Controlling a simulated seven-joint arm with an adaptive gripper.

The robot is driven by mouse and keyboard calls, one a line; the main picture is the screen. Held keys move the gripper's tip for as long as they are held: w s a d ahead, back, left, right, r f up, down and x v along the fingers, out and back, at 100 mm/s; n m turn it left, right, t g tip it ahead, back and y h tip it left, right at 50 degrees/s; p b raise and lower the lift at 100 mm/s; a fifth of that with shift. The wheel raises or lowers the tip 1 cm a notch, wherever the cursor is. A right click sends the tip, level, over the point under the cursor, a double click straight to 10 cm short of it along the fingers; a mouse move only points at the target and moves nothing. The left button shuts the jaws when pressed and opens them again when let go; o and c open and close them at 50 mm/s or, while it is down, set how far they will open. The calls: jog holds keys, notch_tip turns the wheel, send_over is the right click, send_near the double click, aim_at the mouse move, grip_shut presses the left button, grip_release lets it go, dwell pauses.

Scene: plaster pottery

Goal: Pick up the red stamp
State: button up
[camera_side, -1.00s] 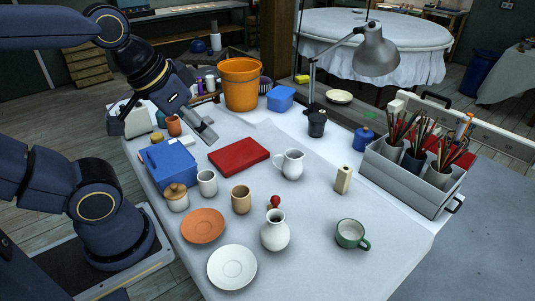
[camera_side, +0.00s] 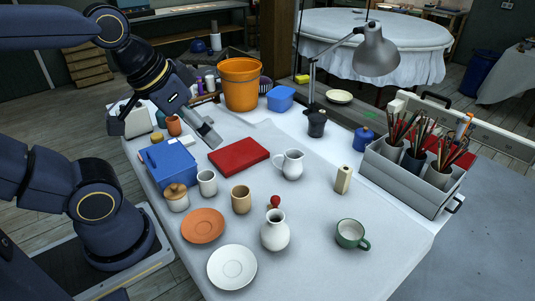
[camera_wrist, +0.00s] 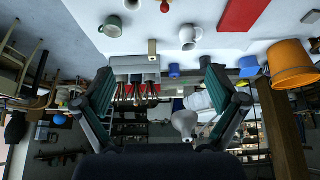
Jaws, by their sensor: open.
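The red stamp (camera_side: 275,201) stands on the white table just behind a white vase (camera_side: 274,231), which hides its lower part. Its round red top shows. In the wrist view a small red thing at the top edge, probably the stamp (camera_wrist: 165,6), is beside the vase (camera_wrist: 132,4). My gripper (camera_side: 162,130) is open and empty above the table's far left part, well away from the stamp. Its spread fingers (camera_wrist: 160,82) also show in the wrist view, with nothing between them close by.
A tan cup (camera_side: 241,200) is left of the stamp, and a white jug (camera_side: 291,166) is behind it. A red flat block (camera_side: 238,156) and blue box (camera_side: 168,164) lie near my gripper. An orange saucer (camera_side: 203,226), white saucer (camera_side: 231,268) and green mug (camera_side: 350,233) are in front.

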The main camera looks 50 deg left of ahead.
jog(key=w+r+t, duration=0.3)
jog(key=w, duration=0.2)
jog(key=t, duration=0.2)
send_over(272, 201)
notch_tip(272, 201, down, 7)
jog(key=f+g, duration=0.1)
jog(key=f, duration=0.8)
jog(key=s+f+g, duration=0.1)
jog(key=f, duration=0.8)
jog(key=f+g, duration=0.2)
jog(key=f, duration=0.7)
jog(key=shift+s, duration=0.2)
jog(key=shift+f, duration=0.55)
jog(key=x, duration=0.5)
jog(key=shift+f, duration=0.25)
